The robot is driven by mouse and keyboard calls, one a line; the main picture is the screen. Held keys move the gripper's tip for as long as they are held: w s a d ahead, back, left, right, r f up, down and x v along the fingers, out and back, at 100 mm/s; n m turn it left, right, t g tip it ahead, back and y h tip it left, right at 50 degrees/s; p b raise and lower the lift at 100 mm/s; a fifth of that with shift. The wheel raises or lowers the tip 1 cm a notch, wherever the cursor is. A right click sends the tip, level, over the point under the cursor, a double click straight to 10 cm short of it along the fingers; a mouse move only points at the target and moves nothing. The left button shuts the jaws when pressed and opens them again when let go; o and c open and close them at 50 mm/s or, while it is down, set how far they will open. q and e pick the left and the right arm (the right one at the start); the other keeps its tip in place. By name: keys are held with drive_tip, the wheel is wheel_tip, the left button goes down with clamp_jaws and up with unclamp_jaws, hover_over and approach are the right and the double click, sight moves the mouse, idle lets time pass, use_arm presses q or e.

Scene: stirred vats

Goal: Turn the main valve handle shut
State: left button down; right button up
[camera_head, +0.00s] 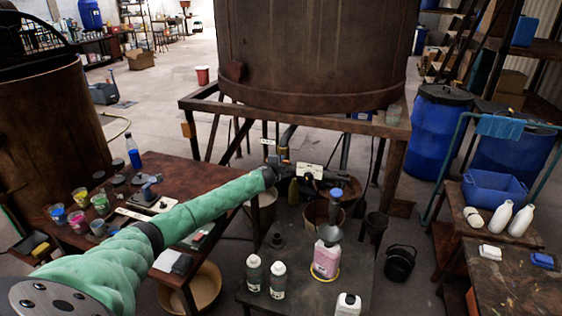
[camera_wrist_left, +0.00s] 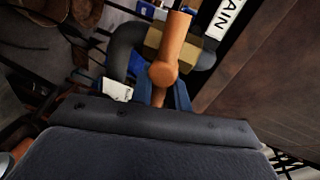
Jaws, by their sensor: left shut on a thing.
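The main valve shows in the left wrist view as a brass body (camera_wrist_left: 178,44) on a dark curved pipe, with an orange handle (camera_wrist_left: 166,62) across it. A white label (camera_wrist_left: 222,18) beside it shows the letters "AIN". My left gripper (camera_wrist_left: 172,96) is shut on the handle's near end; its blue fingers are partly hidden behind the handle and the dark gripper body. In the head view my left arm reaches from the lower left, and the left gripper (camera_head: 284,153) is under the big tank's stand. There the handle is too small to tell. My right gripper is not in view.
The rusty tank (camera_head: 315,50) stands on a wooden frame (camera_head: 225,107) just above the gripper. A grey table (camera_head: 300,295) with bottles and a pink jug (camera_head: 326,258) lies below it. A brown table (camera_head: 165,172) with small pots is on the left. Blue barrels (camera_head: 435,130) stand at right.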

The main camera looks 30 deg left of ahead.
use_arm(q)
drive_tip(key=shift+f+m, duration=0.25)
drive_tip(key=shift+m, duration=0.25)
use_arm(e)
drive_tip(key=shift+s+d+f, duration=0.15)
use_arm(q)
drive_tip(key=shift+y, duration=0.3)
drive_tip(key=c, duration=1.4)
unclamp_jaws()
drive_tip(key=shift+c, duration=0.2)
drive_tip(key=shift+s, duration=0.1)
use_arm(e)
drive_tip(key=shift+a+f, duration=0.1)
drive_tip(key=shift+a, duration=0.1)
